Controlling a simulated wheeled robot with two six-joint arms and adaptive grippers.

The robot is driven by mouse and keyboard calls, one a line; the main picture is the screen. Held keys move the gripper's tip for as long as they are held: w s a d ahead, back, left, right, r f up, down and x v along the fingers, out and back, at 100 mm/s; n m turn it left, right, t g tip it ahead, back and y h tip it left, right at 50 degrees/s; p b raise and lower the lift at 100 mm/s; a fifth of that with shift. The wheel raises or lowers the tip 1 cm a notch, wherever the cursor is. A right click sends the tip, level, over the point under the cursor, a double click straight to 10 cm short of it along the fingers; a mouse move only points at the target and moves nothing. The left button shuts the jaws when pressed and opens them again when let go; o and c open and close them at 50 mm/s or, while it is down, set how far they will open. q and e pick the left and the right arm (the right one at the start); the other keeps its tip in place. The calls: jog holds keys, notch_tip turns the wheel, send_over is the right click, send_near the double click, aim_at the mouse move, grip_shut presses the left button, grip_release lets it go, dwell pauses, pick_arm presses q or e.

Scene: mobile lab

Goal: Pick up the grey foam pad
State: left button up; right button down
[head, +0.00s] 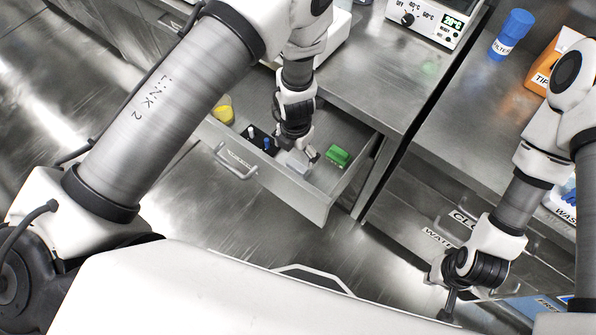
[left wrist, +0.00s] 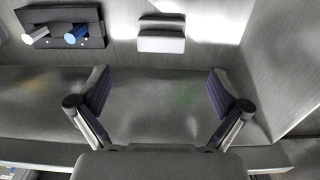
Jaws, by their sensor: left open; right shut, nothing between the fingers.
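The grey foam pad (head: 297,161) is a small light-grey block lying in the open drawer, between a black holder and a green block. My left gripper (head: 304,151) is over the drawer, close to the pad, and partly covers it in the head view. In the left wrist view the pad (left wrist: 161,37) lies on the drawer floor, beyond the fingertips and centred between them. The left gripper (left wrist: 158,84) is open with nothing between its fingers. My right gripper (head: 447,305) is shut and empty at the lower right of the head view, away from the drawer.
The drawer (head: 316,207) also holds a black holder (left wrist: 95,41) with a white and a blue item, a green block (head: 337,155) and a yellow object (head: 222,112). Its walls surround the pad. Steel counters with a blue filter bottle (head: 512,34) stand behind and right.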

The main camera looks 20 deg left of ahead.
aim_at(297, 165)
pick_arm(q)
notch_tip(297, 165, down, 2)
jog(key=shift+w+f, duration=0.1)
jog(key=shift+w, duration=0.05)
notch_tip(297, 165, down, 7)
jog(key=shift+d+r, duration=0.1)
jog(key=shift+r, duration=0.1)
jog(key=c, duration=1.1)
